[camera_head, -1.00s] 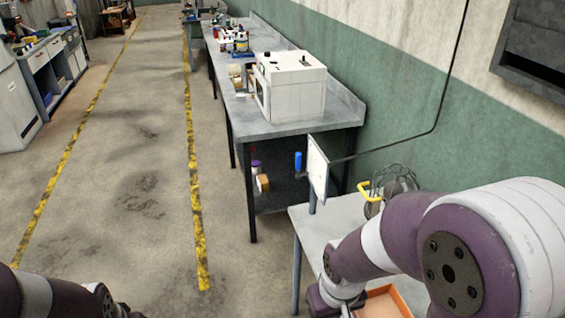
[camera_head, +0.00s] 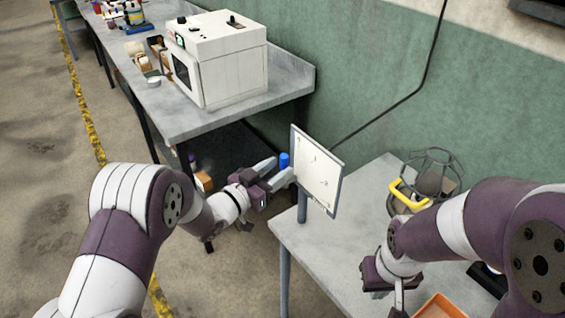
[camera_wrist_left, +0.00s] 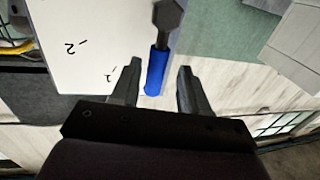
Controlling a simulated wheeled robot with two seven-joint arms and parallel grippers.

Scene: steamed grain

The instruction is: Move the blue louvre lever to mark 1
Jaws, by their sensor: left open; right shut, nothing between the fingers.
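The blue louvre lever (camera_head: 284,160) stands at the left edge of a white marked panel (camera_head: 316,172) on a post. In the left wrist view the blue handle (camera_wrist_left: 156,72) hangs from a dark hub (camera_wrist_left: 167,14), between the two open fingers, with a gap on each side. The panel shows there with marks "2" (camera_wrist_left: 69,48) and "1" (camera_wrist_left: 108,77); the handle's end is nearest mark 1. My left gripper (camera_head: 279,171) is open at the lever. My right gripper (camera_head: 397,296) is shut and empty, low over the near table, partly hidden by its arm.
The near grey table (camera_head: 345,230) carries a wire cage with a yellow handle (camera_head: 408,196) and an orange tray (camera_head: 441,306). A white oven-like box (camera_head: 225,65) stands on the far bench (camera_head: 200,120). A green and white wall (camera_head: 370,70) lies behind.

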